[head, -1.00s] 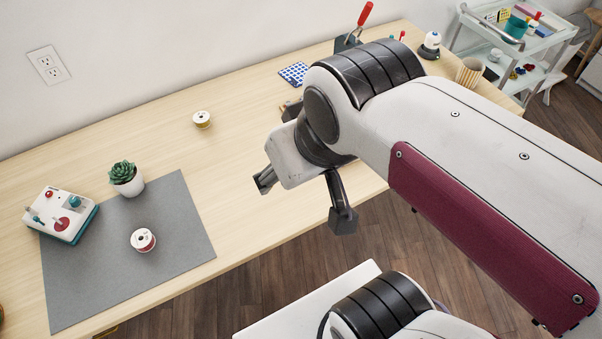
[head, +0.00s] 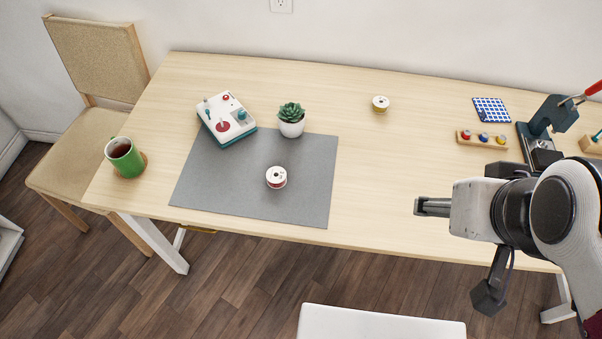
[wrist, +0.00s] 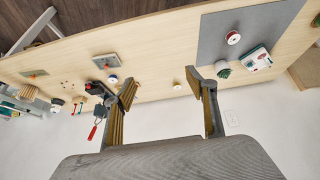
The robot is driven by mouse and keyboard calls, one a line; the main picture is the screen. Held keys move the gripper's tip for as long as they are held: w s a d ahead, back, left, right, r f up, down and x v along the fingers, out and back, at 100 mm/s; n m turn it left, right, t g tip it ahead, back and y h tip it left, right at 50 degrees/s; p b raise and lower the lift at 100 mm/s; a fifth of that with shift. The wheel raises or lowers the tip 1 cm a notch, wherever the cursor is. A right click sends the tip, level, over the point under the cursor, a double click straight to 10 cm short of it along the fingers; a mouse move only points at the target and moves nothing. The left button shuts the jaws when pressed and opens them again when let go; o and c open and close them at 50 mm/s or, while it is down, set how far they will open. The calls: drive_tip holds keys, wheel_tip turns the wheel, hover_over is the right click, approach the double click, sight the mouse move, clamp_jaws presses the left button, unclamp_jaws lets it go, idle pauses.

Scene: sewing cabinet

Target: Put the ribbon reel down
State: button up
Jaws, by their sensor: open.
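A ribbon reel with white flanges and red ribbon (head: 276,177) rests flat on the grey mat (head: 215,190). It also shows in the wrist view (wrist: 233,38). A second reel, with yellow ribbon (head: 380,104), stands on bare wood toward the back of the table; it shows in the wrist view (wrist: 177,85) too. My gripper (head: 450,253) is open, its fingers wide apart with nothing between them. It is over the table's front edge, well to the right of the mat and apart from both reels. Both fingers show in the wrist view (wrist: 162,76).
A green mug (head: 125,157) is at the left. A spool rack (head: 482,138), blue patterned cloth (head: 492,109) and dark press (head: 545,130) are at the right. Wood right of the mat is clear.

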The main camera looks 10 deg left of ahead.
drive_tip(key=w+a+f+n+t+y, duration=0.15)
drive_tip(key=w+f, duration=0.25)
drive_tip(key=w, duration=0.4)
drive_tip(key=w+a+f+n, duration=0.3)
drive_tip(key=w+f, duration=0.1)
drive_tip(key=w, duration=0.3)
drive_tip(key=w+a+f+n+t, duration=0.1)
drive_tip(key=w+a+f+n, duration=0.15)
drive_tip(key=w, duration=0.55)
drive_tip(key=n+g+y, duration=0.1)
drive_tip(key=n+y, duration=0.3)
drive_tip(key=y, duration=0.4)
approach(275, 172)
drive_tip(key=shift+w+f, duration=0.35)
drive_tip(key=shift+w, duration=0.5)
drive_tip(key=shift+s+a+f+y, duration=0.2)
drive_tip(key=shift+s+a+y, duration=0.1)
drive_tip(key=shift+a+y, duration=0.05)
drive_tip(key=shift+x, duration=1.35)
